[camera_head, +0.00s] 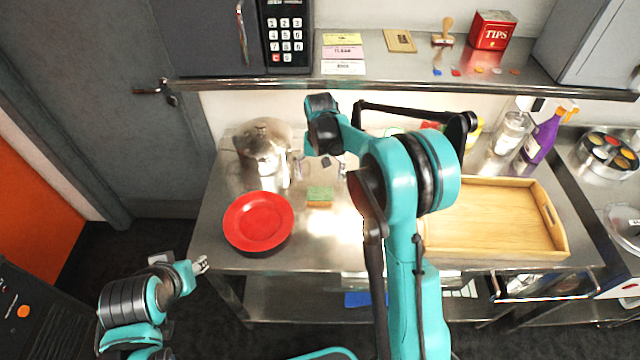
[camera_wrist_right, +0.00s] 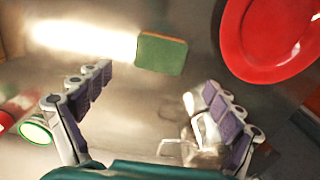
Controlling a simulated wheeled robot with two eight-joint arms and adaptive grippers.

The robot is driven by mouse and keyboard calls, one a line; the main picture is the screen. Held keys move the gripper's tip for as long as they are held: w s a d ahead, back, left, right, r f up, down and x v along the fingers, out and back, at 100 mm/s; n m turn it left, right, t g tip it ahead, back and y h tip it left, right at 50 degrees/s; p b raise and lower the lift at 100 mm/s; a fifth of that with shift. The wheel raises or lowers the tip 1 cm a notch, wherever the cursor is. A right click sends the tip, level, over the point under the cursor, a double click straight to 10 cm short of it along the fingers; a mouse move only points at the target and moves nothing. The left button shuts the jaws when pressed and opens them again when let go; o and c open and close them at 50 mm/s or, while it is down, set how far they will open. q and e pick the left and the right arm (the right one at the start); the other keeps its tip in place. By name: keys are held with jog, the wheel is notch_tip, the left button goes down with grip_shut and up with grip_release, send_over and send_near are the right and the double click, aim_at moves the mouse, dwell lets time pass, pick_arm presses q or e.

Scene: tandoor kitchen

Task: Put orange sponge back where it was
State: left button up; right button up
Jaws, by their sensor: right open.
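The sponge (camera_head: 320,196) lies on the steel counter (camera_head: 325,245) to the right of the red plate (camera_head: 258,221). Its upper face is green, with an orange-tan side showing; in the right wrist view the sponge (camera_wrist_right: 161,54) lies just beyond the fingertips. My right gripper (camera_head: 322,166) is open and empty, above the counter behind the sponge in the head view. Its spread fingers also show in the right wrist view (camera_wrist_right: 157,82), with nothing between the pads but counter and a shiny handle below. My left gripper (camera_head: 202,265) hangs off the counter's front left; its jaws are too small to judge.
A steel pot (camera_head: 263,150) stands behind the plate. A wooden tray (camera_head: 490,250) lies at right, partly behind my right arm. A purple spray bottle (camera_head: 543,137) and a glass jar (camera_head: 511,132) stand behind it. A shelf (camera_head: 400,84) overhangs the back. Counter around the sponge is clear.

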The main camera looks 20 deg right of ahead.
jog(key=s+r+n+t, duration=0.1)
jog(key=s+r+t, duration=0.2)
jog(key=s+r, duration=0.9)
jog(key=s+n+t, duration=0.2)
jog(key=s+t, duration=0.2)
jog(key=s, duration=0.9)
jog(key=shift+s+d+f, duration=0.15)
jog(key=shift+s+f, duration=0.05)
jog(key=shift+s, duration=0.2)
jog(key=shift+f, duration=0.15)
